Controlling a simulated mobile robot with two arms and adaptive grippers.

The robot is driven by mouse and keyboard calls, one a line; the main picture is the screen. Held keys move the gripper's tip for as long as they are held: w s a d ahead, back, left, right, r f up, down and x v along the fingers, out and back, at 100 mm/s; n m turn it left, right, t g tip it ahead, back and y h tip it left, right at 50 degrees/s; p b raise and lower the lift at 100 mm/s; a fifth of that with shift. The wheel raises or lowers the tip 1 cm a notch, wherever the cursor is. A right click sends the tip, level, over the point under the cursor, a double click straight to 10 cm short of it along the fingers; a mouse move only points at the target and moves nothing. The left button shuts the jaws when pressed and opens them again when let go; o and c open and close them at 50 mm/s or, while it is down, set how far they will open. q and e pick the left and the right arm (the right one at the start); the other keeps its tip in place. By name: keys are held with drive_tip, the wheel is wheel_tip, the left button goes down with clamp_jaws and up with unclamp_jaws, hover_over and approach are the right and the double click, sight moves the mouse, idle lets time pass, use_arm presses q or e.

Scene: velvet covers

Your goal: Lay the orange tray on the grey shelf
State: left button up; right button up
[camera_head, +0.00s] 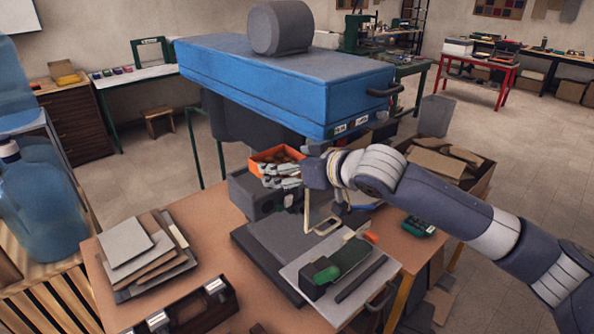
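The orange tray (257,157) is in the middle of the view, below the front of the blue case, with brownish contents partly visible. My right gripper (268,176) comes in from the right, its fingers overlapping the tray's near side. I cannot tell whether they are closed on the wall. A dark grey box-like unit (243,196) is directly under the tray and may be the grey shelf. I cannot tell whether the tray touches it. My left gripper is not in view.
The large blue case (270,95) with a grey cylinder (280,27) on top overhangs the tray area. A dark grey slab (255,252) and a light board (375,290) with green-and-black tools lie in front. Stacked sheets (125,243) lie left on the brown table (205,235).

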drive_tip(key=shift+b+x, duration=0.35)
drive_tip(key=shift+x, duration=0.5)
drive_tip(key=b+x, duration=0.2)
drive_tip(key=x, duration=0.3)
drive_tip(key=shift+r, duration=0.1)
drive_tip(key=shift+w+a+f, duration=0.1)
drive_tip(key=shift+f, duration=0.45)
drive_tip(key=shift+w+a+f, duration=0.1)
drive_tip(key=shift+f, duration=0.4)
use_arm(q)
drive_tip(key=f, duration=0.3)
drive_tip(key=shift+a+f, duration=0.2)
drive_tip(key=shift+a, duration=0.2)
use_arm(e)
drive_tip(key=shift+f, duration=0.45)
